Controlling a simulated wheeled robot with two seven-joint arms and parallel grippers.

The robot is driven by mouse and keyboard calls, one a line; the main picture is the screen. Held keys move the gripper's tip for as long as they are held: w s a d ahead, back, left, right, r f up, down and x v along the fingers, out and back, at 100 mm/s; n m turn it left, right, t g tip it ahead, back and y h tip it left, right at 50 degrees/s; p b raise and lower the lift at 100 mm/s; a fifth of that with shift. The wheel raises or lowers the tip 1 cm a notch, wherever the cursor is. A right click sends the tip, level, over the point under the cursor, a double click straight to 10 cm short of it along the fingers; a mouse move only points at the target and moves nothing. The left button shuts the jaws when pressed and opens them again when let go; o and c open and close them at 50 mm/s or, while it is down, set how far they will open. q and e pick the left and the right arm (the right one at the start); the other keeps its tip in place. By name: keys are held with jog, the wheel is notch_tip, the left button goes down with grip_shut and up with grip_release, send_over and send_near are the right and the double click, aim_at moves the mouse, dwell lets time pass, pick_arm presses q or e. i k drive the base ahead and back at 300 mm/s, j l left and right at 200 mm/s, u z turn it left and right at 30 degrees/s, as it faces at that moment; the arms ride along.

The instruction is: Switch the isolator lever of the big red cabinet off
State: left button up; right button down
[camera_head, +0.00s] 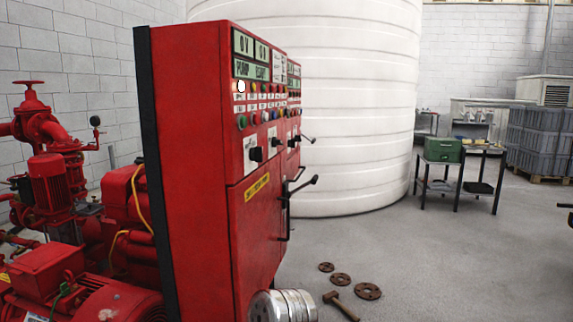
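The big red cabinet (205,160) stands upright in the middle, seen at an angle, with its front facing right. A dark lever (303,187) with a round knob sticks out from the lower front and slants up to the right. A second, smaller lever (307,138) sticks out higher up and further back, slanting down to the right. I cannot tell which is the isolator lever or read an on or off mark. Black rotary knobs (256,154) sit on the upper front. Neither of my grippers is in view.
Red pump machinery (60,200) fills the left. A large white tank (350,110) stands behind the cabinet. A silver ribbed cylinder (283,306), a hammer (341,304) and rusty flanges (368,291) lie low in front. A table with a green box (443,149) stands right; floor between is clear.

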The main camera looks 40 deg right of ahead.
aim_at(313, 181)
jog(key=l+u, duration=0.15)
jog(key=l, duration=0.7)
jog(key=l+u, duration=0.15)
jog(key=l, duration=0.75)
jog(key=l+u, duration=0.15)
jog(key=l, duration=0.7)
jog(key=k+l+u, duration=0.15)
jog(key=l, duration=1.15)
jog(key=k+l, duration=0.1)
jog(key=l, duration=0.35)
